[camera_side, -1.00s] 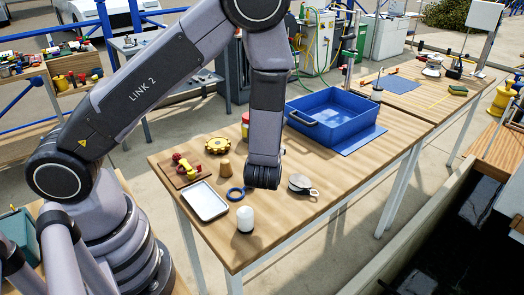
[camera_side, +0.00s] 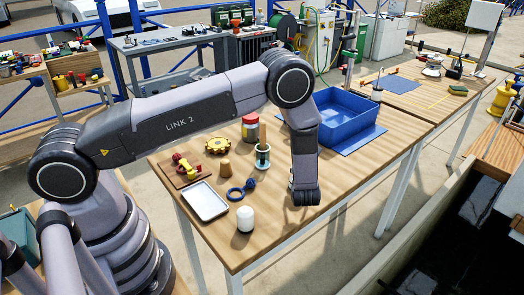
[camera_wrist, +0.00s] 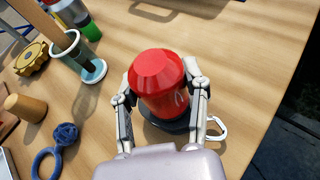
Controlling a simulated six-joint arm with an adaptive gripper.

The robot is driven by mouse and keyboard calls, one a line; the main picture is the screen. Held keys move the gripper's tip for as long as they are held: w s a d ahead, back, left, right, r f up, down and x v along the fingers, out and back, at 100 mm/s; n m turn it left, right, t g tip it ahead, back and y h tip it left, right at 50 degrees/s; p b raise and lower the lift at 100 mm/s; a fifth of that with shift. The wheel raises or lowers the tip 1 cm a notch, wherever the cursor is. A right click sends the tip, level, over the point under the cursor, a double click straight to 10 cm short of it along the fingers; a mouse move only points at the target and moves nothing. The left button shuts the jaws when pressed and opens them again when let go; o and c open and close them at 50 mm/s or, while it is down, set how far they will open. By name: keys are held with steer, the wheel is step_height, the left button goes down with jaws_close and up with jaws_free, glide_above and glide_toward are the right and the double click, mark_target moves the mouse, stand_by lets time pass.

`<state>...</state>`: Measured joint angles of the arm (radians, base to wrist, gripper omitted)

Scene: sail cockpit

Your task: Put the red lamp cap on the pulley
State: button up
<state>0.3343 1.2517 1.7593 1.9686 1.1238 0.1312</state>
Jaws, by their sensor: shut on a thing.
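The red lamp cap (camera_wrist: 162,82) is between the two fingers of my gripper (camera_wrist: 160,75), which is shut on its sides. The pulley (camera_wrist: 168,131) shows as a dark round edge under the cap, with its metal shackle (camera_wrist: 215,130) sticking out to the right. The cap covers most of the pulley. I cannot tell whether the cap touches it. In the side view my gripper (camera_side: 305,196) points down over the right part of the wooden table, and my wrist hides both the cap and the pulley.
Left of my gripper on the table (camera_side: 270,245) are a blue ring tool (camera_side: 237,194), a cork-like piece (camera_side: 224,169), a white bottle (camera_side: 245,219), a holder with a wooden handle (camera_side: 263,157) and a yellow gear (camera_side: 218,146). The blue bin (camera_side: 335,120) stands behind.

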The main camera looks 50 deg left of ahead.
steer(key=shift+f, duration=0.15)
steer(key=o, duration=1.1)
steer(key=shift+o, duration=0.2)
